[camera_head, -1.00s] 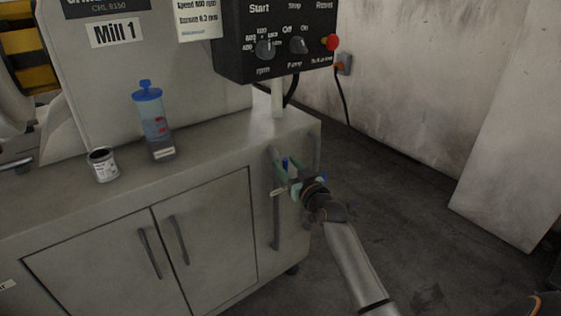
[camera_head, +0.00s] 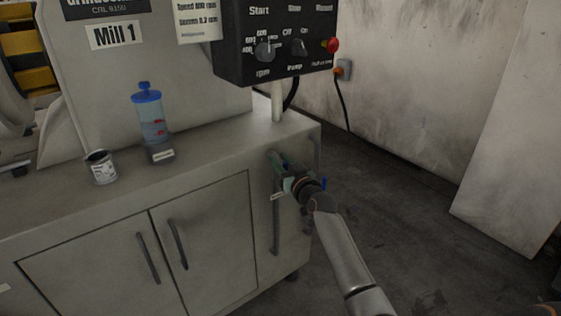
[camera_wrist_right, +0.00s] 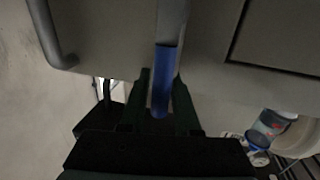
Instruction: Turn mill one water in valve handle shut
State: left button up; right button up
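My right gripper (camera_head: 282,168) is at the right end of the grey Mill 1 cabinet (camera_head: 205,200), next to its front corner. In the right wrist view, its two dark green fingers (camera_wrist_right: 162,95) lie close along both sides of a blue-sleeved valve handle (camera_wrist_right: 162,85) and appear closed on it. The handle's bare metal part runs up from the blue sleeve. In the head view, a small blue part (camera_head: 323,184) shows just right of the gripper; I cannot tell which valve it belongs to. The gripper hides the valve body. My left gripper is not in view.
A blue-capped clear bottle (camera_head: 152,125) and a small open can (camera_head: 101,168) stand on the cabinet top. A black control box (camera_head: 275,45) with a red button (camera_head: 333,45) hangs above. Cabinet door handles (camera_head: 177,242) stick out at the front. The floor to the right is clear.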

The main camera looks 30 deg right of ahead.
grip_shut()
dwell(1.0)
